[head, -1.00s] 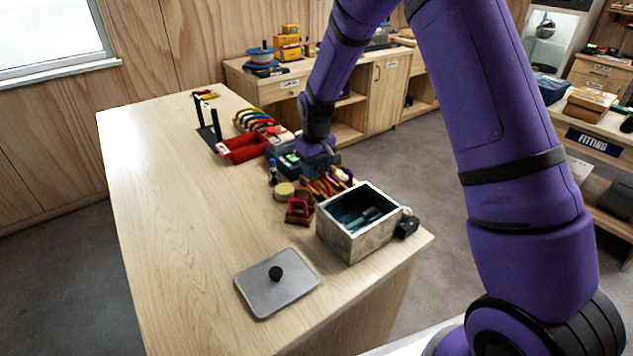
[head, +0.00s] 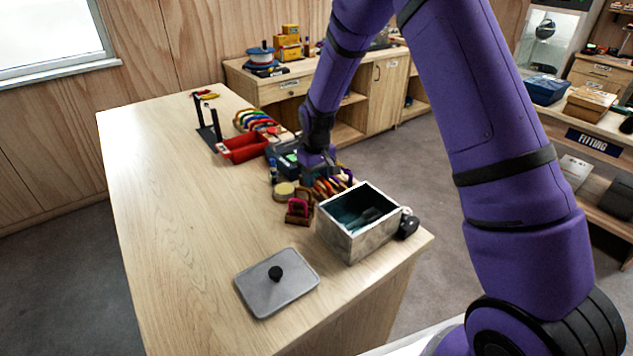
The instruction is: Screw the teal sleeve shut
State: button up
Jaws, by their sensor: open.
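My gripper (head: 324,176) points down at the far side of the table, over a row of coloured carabiner-like pieces (head: 327,187) in red, orange, yellow and purple. Its fingers are small and partly hidden by the wrist, and I see nothing held between them. I cannot make out the teal sleeve for certain; the row is small and partly covered by my gripper. It is too small to tell whether my fingers touch any piece.
A grey open box (head: 352,242) with a dark teal inside stands just nearer than the row. A grey lid (head: 279,284) with a black knob lies in front. A red bin (head: 243,149) and black posts (head: 215,125) stand farther back. The table's left side is clear.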

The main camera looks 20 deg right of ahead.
jog(key=shift+s+a, duration=0.2)
jog(key=shift+a, duration=0.55)
jog(key=shift+r, duration=1.45)
jog(key=shift+d, duration=0.1)
jog(key=shift+w+d, duration=0.25)
jog(key=shift+d, duration=0.35)
jog(key=shift+f, duration=0.2)
